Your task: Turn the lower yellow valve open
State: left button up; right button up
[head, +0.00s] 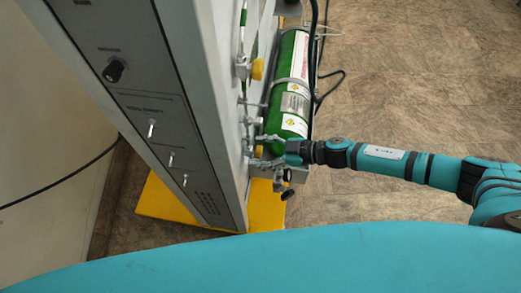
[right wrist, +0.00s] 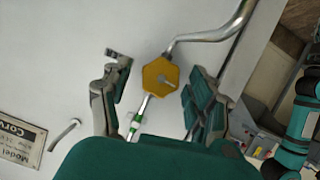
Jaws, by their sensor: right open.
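The lower yellow valve (head: 258,151) sits on the side of the grey panel cabinet and is partly hidden by my right gripper (head: 270,152). In the right wrist view this valve (right wrist: 158,77) is a yellow hexagonal knob on a metal pipe. My right gripper is open, with one finger on each side of the knob and a visible gap on both sides. Whether the fingertips reach past the knob's face is hard to tell. My left gripper is not in view.
An upper yellow valve (head: 257,69) sits farther along the cabinet (head: 190,70). A green gas cylinder (head: 290,85) stands beside the pipes, close to my right gripper. A bent metal pipe (right wrist: 215,36) runs near the knob. Open tiled floor (head: 420,90) lies to the right.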

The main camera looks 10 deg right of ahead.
jog(key=shift+w+a, duration=0.1)
jog(key=shift+a, duration=0.1)
jog(key=c, duration=1.2)
jog(key=shift+o, duration=0.2)
jog(key=shift+f+n+t, duration=0.1)
jog(key=shift+n+t, duration=0.3)
jog(key=shift+n, duration=0.1)
jog(key=o, duration=1.2)
jog(key=shift+c, duration=0.2)
